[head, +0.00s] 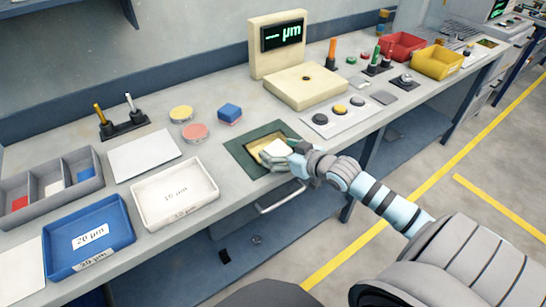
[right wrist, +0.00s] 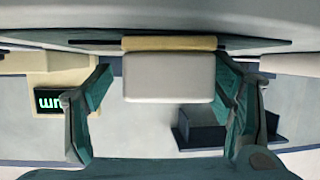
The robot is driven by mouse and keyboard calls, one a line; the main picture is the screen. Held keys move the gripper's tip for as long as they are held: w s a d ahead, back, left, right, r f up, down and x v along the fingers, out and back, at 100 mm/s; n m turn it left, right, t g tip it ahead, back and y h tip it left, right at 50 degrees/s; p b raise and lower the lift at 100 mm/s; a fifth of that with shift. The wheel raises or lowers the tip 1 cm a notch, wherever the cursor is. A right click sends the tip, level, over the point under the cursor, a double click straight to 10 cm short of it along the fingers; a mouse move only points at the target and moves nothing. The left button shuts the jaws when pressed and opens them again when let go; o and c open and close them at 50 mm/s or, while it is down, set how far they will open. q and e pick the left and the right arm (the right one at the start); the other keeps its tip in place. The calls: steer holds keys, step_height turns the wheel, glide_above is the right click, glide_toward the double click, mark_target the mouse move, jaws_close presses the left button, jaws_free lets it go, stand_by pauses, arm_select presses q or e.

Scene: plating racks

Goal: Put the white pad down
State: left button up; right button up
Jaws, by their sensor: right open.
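The white pad (head: 275,147) lies on a yellow square inside a dark green frame (head: 240,153) on the bench. In the right wrist view, which is upside down, the pad (right wrist: 168,78) shows as a pale block against the yellow square's edge (right wrist: 168,43). My right gripper (head: 283,153) is low over the frame, its fingers on either side of the pad. My left gripper is not in view.
A cream gauge (head: 305,87) with a lit display stands behind. A white tray (head: 174,193) and blue tray (head: 90,235) sit further left. A handle (head: 281,199) is below the bench edge.

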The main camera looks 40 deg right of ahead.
steer(key=shift+w, duration=0.25)
steer(key=shift+s+r, duration=0.2)
steer(key=shift+s, duration=0.15)
steer(key=c, duration=1.1)
steer(key=shift+w, duration=0.1)
steer(key=shift+c, duration=1.3)
